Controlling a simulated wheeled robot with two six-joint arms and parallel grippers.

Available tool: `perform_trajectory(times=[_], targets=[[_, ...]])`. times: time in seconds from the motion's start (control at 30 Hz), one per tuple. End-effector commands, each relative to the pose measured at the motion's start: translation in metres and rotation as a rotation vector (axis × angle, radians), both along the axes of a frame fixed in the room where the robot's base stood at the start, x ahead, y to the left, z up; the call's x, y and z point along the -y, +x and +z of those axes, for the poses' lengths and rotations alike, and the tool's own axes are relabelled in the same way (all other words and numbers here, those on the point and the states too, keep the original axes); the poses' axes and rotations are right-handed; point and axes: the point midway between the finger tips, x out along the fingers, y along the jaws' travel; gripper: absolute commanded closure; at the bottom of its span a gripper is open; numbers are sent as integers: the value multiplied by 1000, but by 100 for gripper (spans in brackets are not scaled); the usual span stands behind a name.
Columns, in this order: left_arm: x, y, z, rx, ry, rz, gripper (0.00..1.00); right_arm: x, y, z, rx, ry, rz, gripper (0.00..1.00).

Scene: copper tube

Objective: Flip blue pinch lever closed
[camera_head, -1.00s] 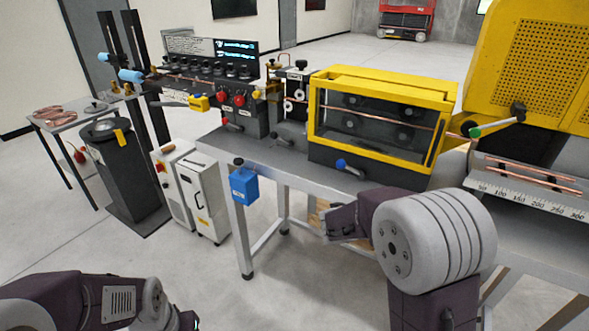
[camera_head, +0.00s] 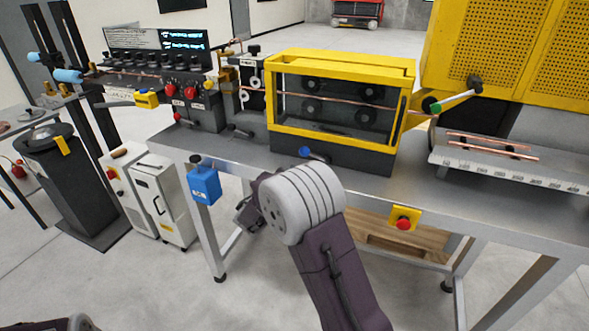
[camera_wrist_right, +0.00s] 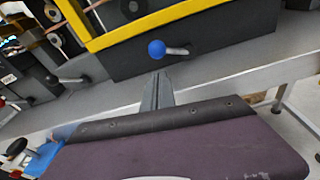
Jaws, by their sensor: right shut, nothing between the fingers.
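The blue pinch lever (camera_head: 305,151) has a blue ball knob on a short rod. It sits on the dark front base of the yellow-framed roller box (camera_head: 340,130). In the right wrist view the blue knob (camera_wrist_right: 156,49) is at the left end of its grey rod, which points right. My right gripper (camera_head: 246,214) is in front of the bench, below and left of the lever. In the wrist view its shut, empty fingertips (camera_wrist_right: 158,80) are below the knob, apart from it. Only a bit of my left arm shows at the bottom left; its gripper is out of view.
A copper tube (camera_head: 330,99) runs through the box. A blue box (camera_head: 203,184) hangs at the bench's front left corner. A red stop button (camera_head: 403,224) is on the bench's front.

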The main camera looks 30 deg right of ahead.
Motion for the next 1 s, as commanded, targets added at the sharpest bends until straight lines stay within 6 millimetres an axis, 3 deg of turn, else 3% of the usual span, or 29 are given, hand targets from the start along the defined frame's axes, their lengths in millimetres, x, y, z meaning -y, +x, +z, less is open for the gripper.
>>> perform_trajectory(times=[0.2,0.4,1.0], targets=[[0,0,5,0,0,0,64,34,29,-7,0,1,-4,100],[0,0,8,0,0,0,64,54,47,-12,-1,0,-3,100],[0,0,3,0,0,0,64,59,52,-14,14,10,-1,100]])
